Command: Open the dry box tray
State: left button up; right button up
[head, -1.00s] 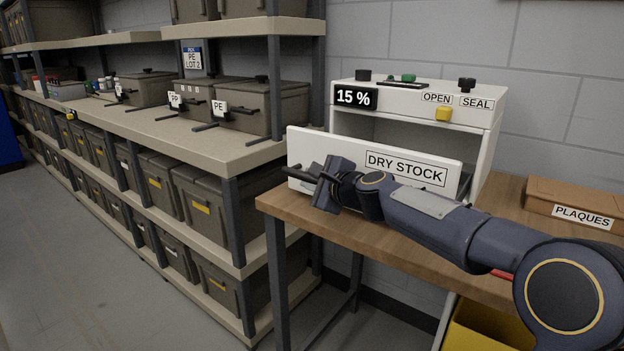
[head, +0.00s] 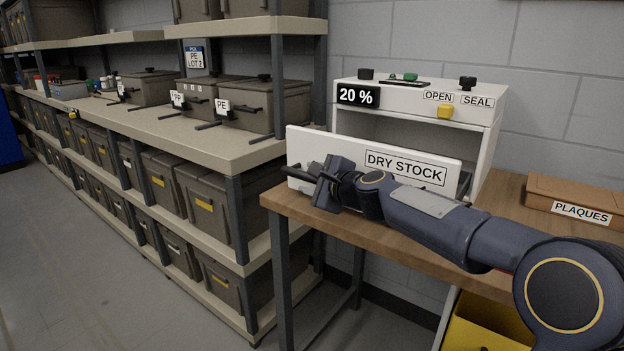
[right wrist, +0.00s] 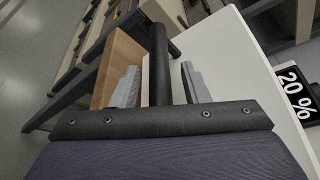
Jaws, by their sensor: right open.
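The white dry box (head: 478,114) stands on the wooden table, its display reading 20 %. Its tray front (head: 330,147), labelled DRY STOCK, stands forward of the box body, with the grey opening showing above it. A dark handle bar (head: 297,173) sticks out at the front's left end; my arm hides much of the front's lower part. My right gripper (head: 322,182) is at this bar. In the right wrist view, the open fingers (right wrist: 160,72) stand on either side of the dark bar (right wrist: 158,45), with gaps visible. My left gripper is out of view.
A brown PLAQUES box (head: 575,196) lies on the table (head: 400,241) at right. A yellow bin (head: 485,325) is below.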

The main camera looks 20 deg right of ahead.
jog(key=v, duration=0.7)
jog(key=shift+s+d, duration=0.15)
jog(key=shift+s, duration=0.2)
jog(key=shift+s+r, duration=0.1)
jog(key=s+f+n+g, duration=0.3)
jog(key=s+f+n, duration=0.35)
jog(key=s, duration=0.45)
jog(key=s+f+n+g+h, duration=0.1)
jog(key=s+f+n+g, duration=0.2)
jog(key=s+f+n, duration=0.65)
jog(key=s+f+n+g, duration=0.25)
jog(key=s+f, duration=0.25)
jog(key=s, duration=0.9)
notch_tip(320, 180, up, 19)
jog(key=p, duration=2)
jog(key=shift+s+a+r+g, duration=0.2)
jog(key=shift+s+a+g, duration=0.15)
jog(key=shift+s+a, duration=0.1)
